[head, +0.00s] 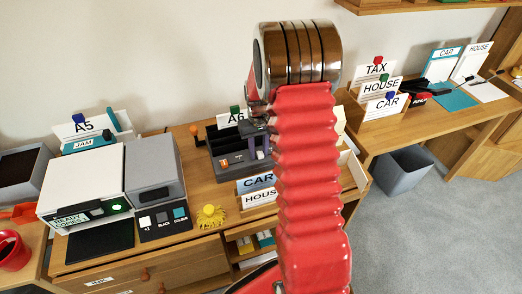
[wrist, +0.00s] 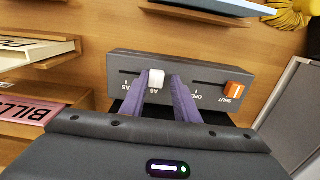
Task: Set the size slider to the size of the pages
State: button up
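The size slider is a white knob (wrist: 156,79) in the left slot of a dark grey panel (wrist: 118,62) in the wrist view. It stands toward the right end of its slot, by a mark that seems to read A5. Small print there is upside down. My gripper (wrist: 160,82) has its two purple fingers on either side of the knob, with a narrow gap at the right finger. In the head view my gripper (head: 262,147) is over the dark machine (head: 236,158), partly behind my red arm. An A6 card (head: 235,119) stands behind it. I cannot make out any pages in the machine.
An orange knob (wrist: 235,89) sits by OPEN and SHUT marks on the same panel.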

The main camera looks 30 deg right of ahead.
aim_at(259, 154)
jog(key=o, duration=0.4)
jog(key=shift+c, duration=0.2)
jog(key=shift+d, duration=0.1)
jog(key=shift+r, duration=0.1)
notch_tip(259, 154, up, 14)
jog(key=shift+f, duration=0.25)
dwell(0.5)
